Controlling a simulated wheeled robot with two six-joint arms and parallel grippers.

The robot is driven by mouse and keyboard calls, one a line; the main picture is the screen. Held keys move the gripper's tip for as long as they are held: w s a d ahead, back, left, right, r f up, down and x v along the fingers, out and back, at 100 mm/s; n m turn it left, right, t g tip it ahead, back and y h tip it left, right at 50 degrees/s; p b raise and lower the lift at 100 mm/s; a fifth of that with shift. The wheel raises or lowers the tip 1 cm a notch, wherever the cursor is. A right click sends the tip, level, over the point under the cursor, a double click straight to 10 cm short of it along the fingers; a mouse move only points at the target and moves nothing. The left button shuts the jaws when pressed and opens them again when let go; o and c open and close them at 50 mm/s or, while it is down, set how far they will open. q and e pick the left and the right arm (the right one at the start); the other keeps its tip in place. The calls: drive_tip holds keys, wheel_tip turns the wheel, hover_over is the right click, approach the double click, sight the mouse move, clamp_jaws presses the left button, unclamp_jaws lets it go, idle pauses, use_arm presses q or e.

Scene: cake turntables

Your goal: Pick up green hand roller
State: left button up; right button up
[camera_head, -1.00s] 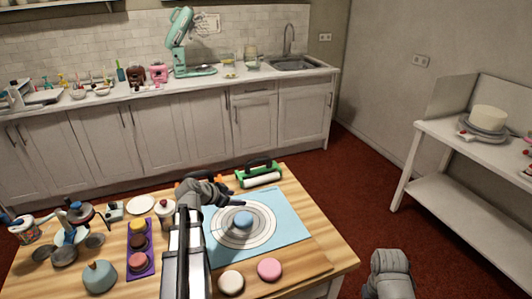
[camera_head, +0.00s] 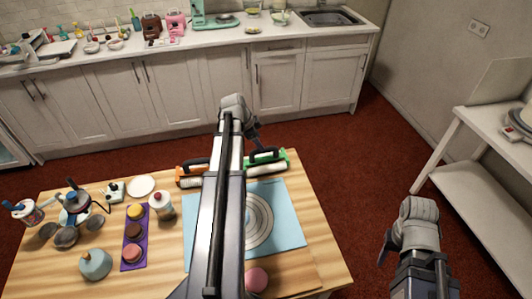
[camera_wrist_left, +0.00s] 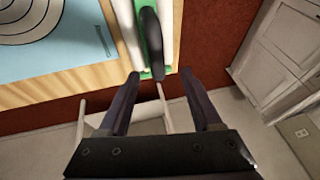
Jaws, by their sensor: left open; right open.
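The green hand roller (camera_head: 268,163) lies at the far edge of the wooden table, with green ends, a pale roller and a black handle. My left gripper (camera_head: 257,143) is open above it, its arm reaching across the table. In the left wrist view, the roller's black handle (camera_wrist_left: 151,40) points down between the two open fingertips of my left gripper (camera_wrist_left: 161,74). I see no contact, and the height gap is hard to judge. My right gripper (camera_head: 384,258) is off the table's right side, away from the roller; its fingers show only small and dark.
An orange hand roller (camera_head: 190,177) lies just left of the green one. A blue mat with rings (camera_head: 286,215) lies in front, partly hidden by my left arm. Red floor is clear beyond the table.

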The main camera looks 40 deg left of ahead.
use_arm(q)
drive_tip(key=b+x, duration=0.1)
drive_tip(key=x, duration=0.1)
drive_tip(key=shift+w+f+b, duration=0.2)
drive_tip(key=shift+f+b, duration=0.15)
drive_tip(key=shift+b, duration=0.05)
drive_tip(key=shift+s+r, duration=0.1)
drive_tip(key=b, duration=0.4)
hover_over(264, 157)
drive_tip(key=s, duration=0.1)
wheel_tip(264, 157, down, 4)
drive_tip(key=shift+s+d+f, duration=0.1)
drive_tip(key=shift+s, duration=0.05)
drive_tip(key=shift+w+d+f+b, duration=0.1)
drive_tip(key=shift+w+f+b, duration=0.2)
drive_tip(key=shift+f+b, duration=0.2)
drive_tip(key=shift+r, duration=0.15)
drive_tip(key=shift+c, duration=0.3)
clamp_jaws()
